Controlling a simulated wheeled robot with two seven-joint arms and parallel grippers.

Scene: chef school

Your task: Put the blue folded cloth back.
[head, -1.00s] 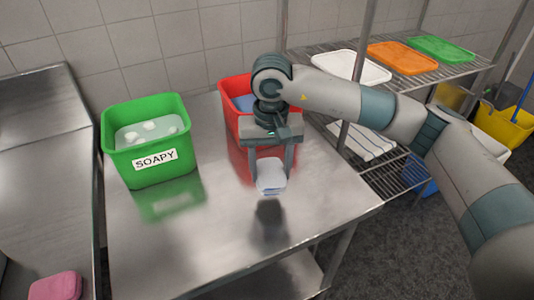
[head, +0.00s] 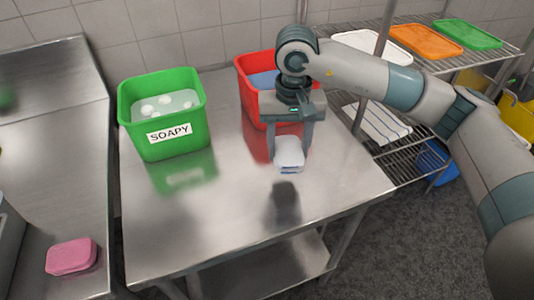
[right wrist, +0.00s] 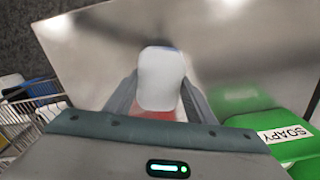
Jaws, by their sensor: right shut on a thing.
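My right gripper (head: 289,150) is shut on a small folded cloth (head: 289,161), pale whitish on most of the face I see, with blue at its lower edge. The gripper points down and holds the cloth above the steel table (head: 230,220), in front of the red bin; a dark shadow lies below it. In the right wrist view the cloth (right wrist: 160,78) sits between the two fingers, with a thin blue edge at its far end. My left gripper is not in view.
A green bin (head: 165,145) labelled SOAPY, with suds, stands left on the table. A red bin (head: 248,88) with bluish contents is partly behind my right gripper. A pink sponge (head: 71,256) lies at lower left. A wire rack (head: 440,68) with trays and a striped cloth (head: 378,124) stands right.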

